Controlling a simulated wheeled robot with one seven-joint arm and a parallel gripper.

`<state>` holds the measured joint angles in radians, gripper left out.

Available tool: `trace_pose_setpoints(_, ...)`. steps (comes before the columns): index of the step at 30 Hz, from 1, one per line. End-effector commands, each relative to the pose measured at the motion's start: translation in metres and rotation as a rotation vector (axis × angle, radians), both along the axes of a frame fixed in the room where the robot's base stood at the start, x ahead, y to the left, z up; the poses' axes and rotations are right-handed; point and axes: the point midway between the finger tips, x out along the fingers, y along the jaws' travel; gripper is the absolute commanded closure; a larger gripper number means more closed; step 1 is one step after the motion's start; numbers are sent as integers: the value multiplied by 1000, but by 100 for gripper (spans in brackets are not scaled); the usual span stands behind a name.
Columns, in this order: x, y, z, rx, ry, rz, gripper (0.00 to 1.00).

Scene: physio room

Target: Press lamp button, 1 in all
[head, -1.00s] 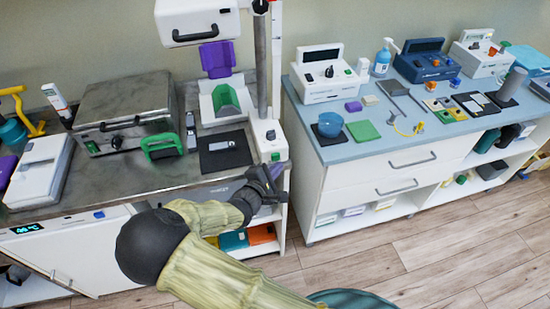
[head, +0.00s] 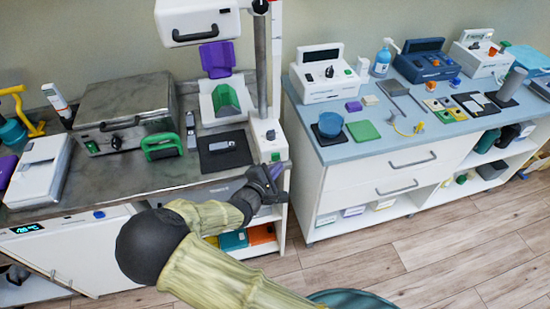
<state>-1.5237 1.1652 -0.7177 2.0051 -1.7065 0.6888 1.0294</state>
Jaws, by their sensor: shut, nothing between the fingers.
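The lamp has a white head (head: 198,20) on a grey upright post at the back of the left counter. Its white base box (head: 264,132) stands at the counter's right end, with a dark knob (head: 270,135) on top and a green button (head: 276,156) on its front. My gripper (head: 276,172) is dark and shut, with nothing between its fingers. It is just below and in front of the green button, near the counter's right front corner. I cannot tell whether the fingertips touch the base.
Below the lamp head are a purple panel (head: 216,58) and a green wedge (head: 226,100). A black pad (head: 222,162) lies left of the base. A metal box (head: 128,112) and a green handle (head: 161,146) stand further left. A gap separates the right cabinet (head: 345,190).

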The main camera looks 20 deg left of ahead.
Motion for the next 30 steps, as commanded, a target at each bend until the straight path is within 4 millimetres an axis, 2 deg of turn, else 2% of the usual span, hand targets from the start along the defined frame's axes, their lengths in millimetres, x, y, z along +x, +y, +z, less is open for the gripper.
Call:
trace_pose_setpoints(12,8,4,0,1,0,0,100)
trace_pose_setpoints(30,10,6,0,0,0,0,100)
